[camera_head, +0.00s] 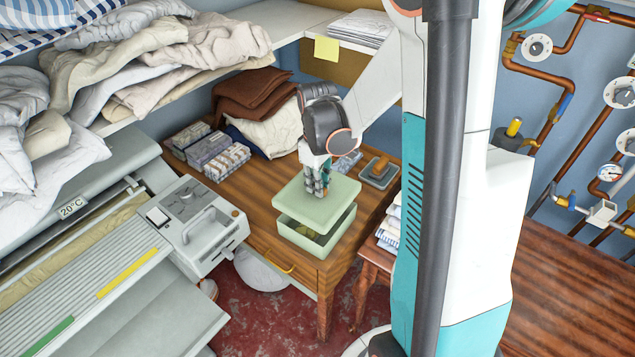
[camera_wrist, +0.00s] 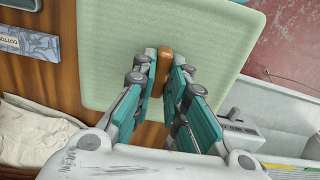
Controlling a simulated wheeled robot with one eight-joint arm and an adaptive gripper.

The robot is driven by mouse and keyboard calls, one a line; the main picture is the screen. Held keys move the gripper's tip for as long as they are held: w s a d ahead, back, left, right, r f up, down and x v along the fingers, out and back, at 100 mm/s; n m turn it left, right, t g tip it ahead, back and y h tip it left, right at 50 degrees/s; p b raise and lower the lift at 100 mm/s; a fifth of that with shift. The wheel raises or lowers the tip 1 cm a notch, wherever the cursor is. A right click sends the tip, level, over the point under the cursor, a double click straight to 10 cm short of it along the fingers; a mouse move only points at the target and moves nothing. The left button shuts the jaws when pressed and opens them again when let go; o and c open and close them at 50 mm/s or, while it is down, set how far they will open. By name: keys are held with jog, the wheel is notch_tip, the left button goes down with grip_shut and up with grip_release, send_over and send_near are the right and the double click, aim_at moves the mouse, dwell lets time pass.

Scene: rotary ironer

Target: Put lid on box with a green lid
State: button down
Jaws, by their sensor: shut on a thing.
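The green lid (camera_head: 305,197) is a pale green square plate with a small brown knob (camera_wrist: 166,55) at its middle. My gripper (camera_head: 317,190) is shut on this knob and points down. The lid shows from above in the wrist view (camera_wrist: 215,40). The pale green box (camera_head: 318,240) stands on the wooden table below the lid. The lid is above the box and offset toward its back left, with the box's front interior still showing. Whether the lid touches the rim cannot be told.
The wooden table (camera_head: 262,200) also holds small packets (camera_head: 212,150), folded brown and cream cloths (camera_head: 255,95) and a small grey tray (camera_head: 378,172). The ironer (camera_head: 190,225) stands to the left. A stool with folded cloths (camera_head: 390,225) is at the right.

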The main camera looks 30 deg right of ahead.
aim_at(317, 198)
jog(key=shift+f+b, duration=2.35)
jog(key=shift+f, duration=0.6)
jog(key=shift+f+b, duration=1)
jog(key=shift+b, duration=0.15)
dwell(1.1)
jog(key=c, duration=1.1)
grip_release()
jog(key=shift+o, duration=0.2)
jog(key=shift+r, duration=0.15)
jog(key=shift+r+p, duration=2.5)
jog(key=shift+r, duration=0.9)
